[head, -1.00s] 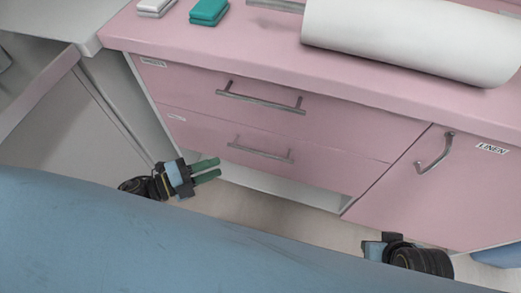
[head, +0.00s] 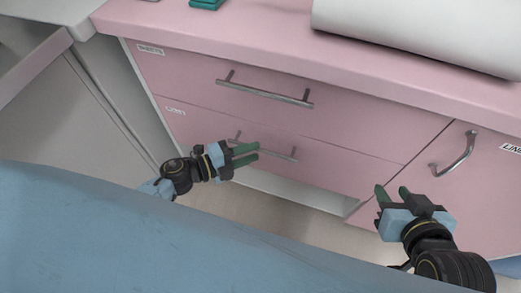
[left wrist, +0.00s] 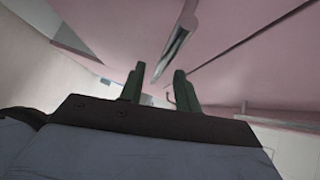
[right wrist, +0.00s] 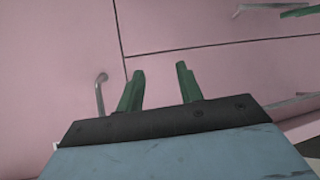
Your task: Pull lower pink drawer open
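The lower pink drawer (head: 190,125) is closed, under the closed upper drawer (head: 180,75). Its grey bar handle (head: 280,153) is partly hidden by my left gripper (head: 258,151). That gripper is open, its green fingers in front of the handle's left part. In the left wrist view a grey handle bar (left wrist: 180,40) lies beyond the spread fingertips; nothing is between them. My right gripper (head: 391,189) is open and empty, in front of the cabinet near the drawers' right edge. In the right wrist view the lower handle (right wrist: 258,7) shows at the top edge.
The upper drawer has a longer-looking handle (head: 265,93). The linen door (head: 490,190) with its handle (head: 455,155) is right of the drawers. A white roll (head: 420,35) lies on the pink countertop (head: 240,35). A blue surface (head: 120,230) fills the foreground.

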